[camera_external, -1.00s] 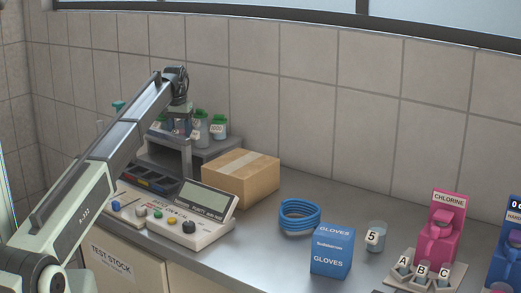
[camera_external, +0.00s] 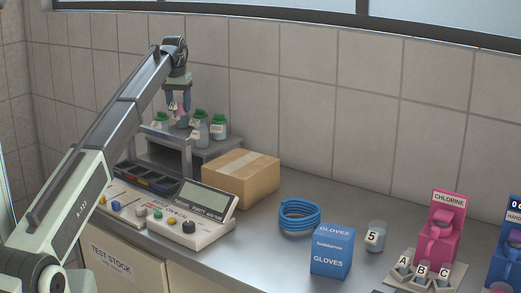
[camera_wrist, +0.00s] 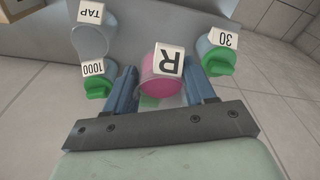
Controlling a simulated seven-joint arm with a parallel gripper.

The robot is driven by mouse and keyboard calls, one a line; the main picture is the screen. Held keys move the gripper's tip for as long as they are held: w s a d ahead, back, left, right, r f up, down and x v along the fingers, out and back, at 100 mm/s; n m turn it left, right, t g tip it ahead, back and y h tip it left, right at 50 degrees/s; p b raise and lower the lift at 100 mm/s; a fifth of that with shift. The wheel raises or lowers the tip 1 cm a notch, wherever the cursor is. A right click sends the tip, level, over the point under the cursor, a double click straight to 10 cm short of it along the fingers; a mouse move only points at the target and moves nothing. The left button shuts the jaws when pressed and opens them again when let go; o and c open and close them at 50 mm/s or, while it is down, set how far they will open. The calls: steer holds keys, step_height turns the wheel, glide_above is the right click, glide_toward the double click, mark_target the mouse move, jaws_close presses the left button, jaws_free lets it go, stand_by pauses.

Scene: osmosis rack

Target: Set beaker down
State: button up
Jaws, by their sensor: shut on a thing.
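In the wrist view the beaker (camera_wrist: 158,88) holds pink contents and has a white tag marked R. It sits between the two blue fingers of my gripper (camera_wrist: 162,95). In the external view it is small and partly hidden by the fingers. The beaker looks about upright; its gap above the shelf is hard to judge.
Green-capped bottles stand on the grey shelf (camera_external: 163,156), including one tagged 30 (camera_wrist: 219,60) and one tagged 1000 (camera_wrist: 98,86). A TAP vessel (camera_wrist: 93,40) is near. A cardboard box (camera_external: 240,180) and console (camera_external: 192,222) sit beside the shelf. Beaker 5 (camera_external: 376,238) stands right.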

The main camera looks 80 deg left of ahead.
steer(key=shift+w+r, duration=0.15)
steer(key=w+d+m, duration=0.1)
steer(key=w+d, duration=0.4)
steer(key=w, duration=0.4)
steer(key=w+d+m, duration=0.2)
steer(key=w+d, duration=0.3)
steer(key=w, duration=0.4)
steer(key=w+d+f+m, duration=0.2)
steer(key=w+d, duration=1)
steer(key=d, duration=0.1)
steer(key=w+d+f+m, duration=0.2)
steer(key=w+d, duration=1.1)
steer(key=w+d+f+m, duration=0.15)
steer(key=w+d, duration=0.25)
steer(key=d, duration=0.5)
steer(key=w+d+f+m, duration=0.15)
steer(key=w+d, duration=0.25)
steer(key=d, duration=0.4)
steer(key=shift+n+t+h, duration=0.3)
steer(key=shift+n, duration=0.1)
steer(key=shift+s+f, duration=0.2)
steer(key=shift+f, duration=4.75)
steer(key=shift+f, duration=0.15)
steer(key=o, duration=1)
steer(key=shift+o, duration=0.2)
